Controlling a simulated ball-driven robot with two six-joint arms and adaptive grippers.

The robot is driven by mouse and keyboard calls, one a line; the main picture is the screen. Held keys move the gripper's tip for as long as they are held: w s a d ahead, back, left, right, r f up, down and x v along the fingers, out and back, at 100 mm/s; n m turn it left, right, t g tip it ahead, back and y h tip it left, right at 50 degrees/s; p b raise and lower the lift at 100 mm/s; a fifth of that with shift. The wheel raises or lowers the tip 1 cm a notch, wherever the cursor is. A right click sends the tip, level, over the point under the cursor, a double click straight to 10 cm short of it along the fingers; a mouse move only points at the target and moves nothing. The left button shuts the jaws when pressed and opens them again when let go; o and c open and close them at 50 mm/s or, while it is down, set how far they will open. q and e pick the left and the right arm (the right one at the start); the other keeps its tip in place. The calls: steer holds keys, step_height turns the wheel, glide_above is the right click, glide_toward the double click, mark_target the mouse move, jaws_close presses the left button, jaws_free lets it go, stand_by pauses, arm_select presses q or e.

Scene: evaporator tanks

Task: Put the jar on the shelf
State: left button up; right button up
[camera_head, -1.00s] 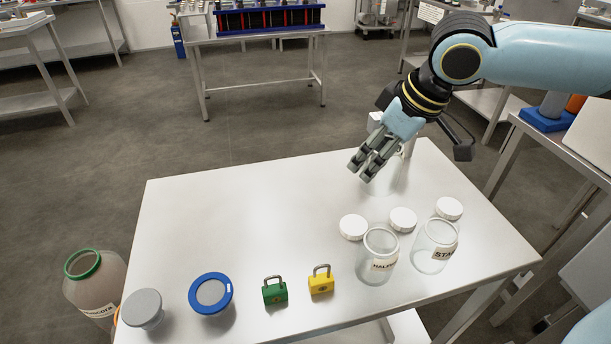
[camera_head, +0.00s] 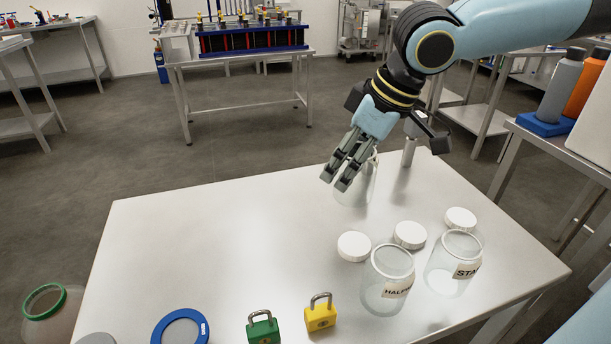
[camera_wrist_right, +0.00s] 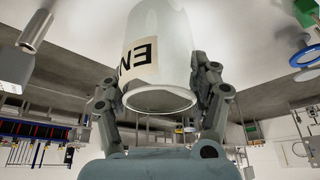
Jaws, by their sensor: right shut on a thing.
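My right gripper (camera_head: 335,183) is over the far part of the white table. It is shut on a clear jar (camera_head: 359,190), which is partly hidden behind the fingers in the head view. In the right wrist view the jar (camera_wrist_right: 162,45) sits between the two fingers, its round rim toward the palm. Its label begins with "EN"; the rest is turned away. I cannot tell whether its base touches the table. Which surface is the shelf is not clear. My left gripper is not in view.
Two labelled clear jars, the "HALF" jar (camera_head: 386,281) and the "STA" jar (camera_head: 452,264), stand at the table's right, near several white lids (camera_head: 410,235). Green (camera_head: 263,329) and yellow (camera_head: 320,314) padlocks stand in front. The table's left middle (camera_head: 200,240) is clear.

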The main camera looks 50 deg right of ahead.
steer(key=w+a+f+b, duration=0.1)
steer(key=w+f+b, duration=0.1)
steer(key=w+a+f+b, duration=0.1)
steer(key=f+b, duration=0.1)
steer(key=f, duration=0.1)
steer(key=w+a+f+b, duration=0.1)
steer(key=w+f+b, duration=0.1)
steer(key=f, duration=0.1)
steer(key=shift+w+a+f+b, duration=0.1)
steer(key=shift+w+a+b, duration=0.2)
steer(key=shift+w+a, duration=0.1)
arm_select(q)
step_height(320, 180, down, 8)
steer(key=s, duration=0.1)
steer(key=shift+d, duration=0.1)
arm_select(e)
steer(key=o, duration=1.3)
